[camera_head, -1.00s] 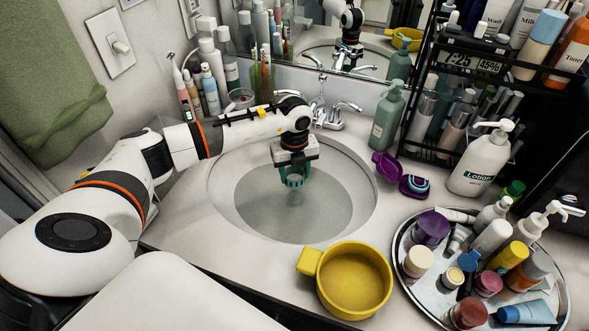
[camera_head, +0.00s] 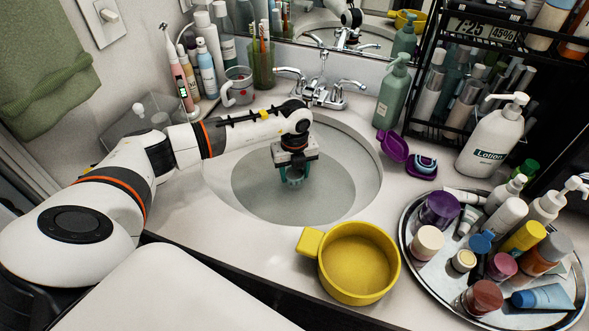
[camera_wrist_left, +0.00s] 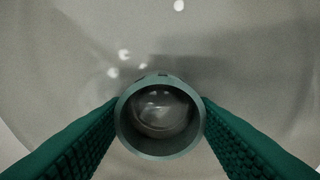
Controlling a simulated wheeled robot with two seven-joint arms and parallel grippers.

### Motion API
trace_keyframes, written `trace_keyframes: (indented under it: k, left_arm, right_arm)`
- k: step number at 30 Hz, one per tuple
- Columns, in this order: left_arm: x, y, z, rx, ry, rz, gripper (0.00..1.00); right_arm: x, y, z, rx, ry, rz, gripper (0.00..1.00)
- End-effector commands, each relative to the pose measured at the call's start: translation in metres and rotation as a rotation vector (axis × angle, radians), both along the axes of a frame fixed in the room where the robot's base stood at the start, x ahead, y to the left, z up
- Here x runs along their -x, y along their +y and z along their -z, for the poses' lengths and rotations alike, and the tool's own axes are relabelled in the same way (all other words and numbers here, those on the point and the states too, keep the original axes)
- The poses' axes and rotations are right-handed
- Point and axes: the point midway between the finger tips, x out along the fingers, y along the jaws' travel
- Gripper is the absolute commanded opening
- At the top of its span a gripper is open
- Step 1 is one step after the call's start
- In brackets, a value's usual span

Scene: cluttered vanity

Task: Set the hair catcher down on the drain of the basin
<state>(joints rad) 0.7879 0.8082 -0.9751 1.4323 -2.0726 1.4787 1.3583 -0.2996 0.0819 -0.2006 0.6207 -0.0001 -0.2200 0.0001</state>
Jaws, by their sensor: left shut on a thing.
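My left gripper (camera_head: 294,178) is over the middle of the basin (camera_head: 365,175), fingers pointing down. In the left wrist view its two green ribbed fingers (camera_wrist_left: 160,125) are shut on the hair catcher (camera_wrist_left: 160,152), a grey-green round ring seen from above. In the head view the hair catcher (camera_head: 295,180) is small and partly hidden between the fingers. The drain is not clearly visible; the ring's dark inside shows a round shape with bright glints, which I cannot identify surely. I cannot tell whether the catcher touches the basin floor. My right gripper is not in view.
A faucet (camera_head: 322,92) stands behind the basin. A yellow pan (camera_head: 357,262) is at the front. A purple cup (camera_head: 393,146), green pump bottle (camera_head: 392,95), lotion bottle (camera_head: 490,137) and crowded round tray (camera_head: 415,275) are at the right. A mug (camera_head: 238,87) is at the back left.

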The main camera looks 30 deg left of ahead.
Motion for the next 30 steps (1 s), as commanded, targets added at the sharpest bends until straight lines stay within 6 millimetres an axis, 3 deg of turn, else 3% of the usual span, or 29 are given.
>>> trace_keyframes:
  k: [30]
  left_arm:
    - [0.0002,0.0,0.0118,-0.001,0.001,0.0,0.26]
  right_arm:
    - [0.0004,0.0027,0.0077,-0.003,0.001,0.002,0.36]
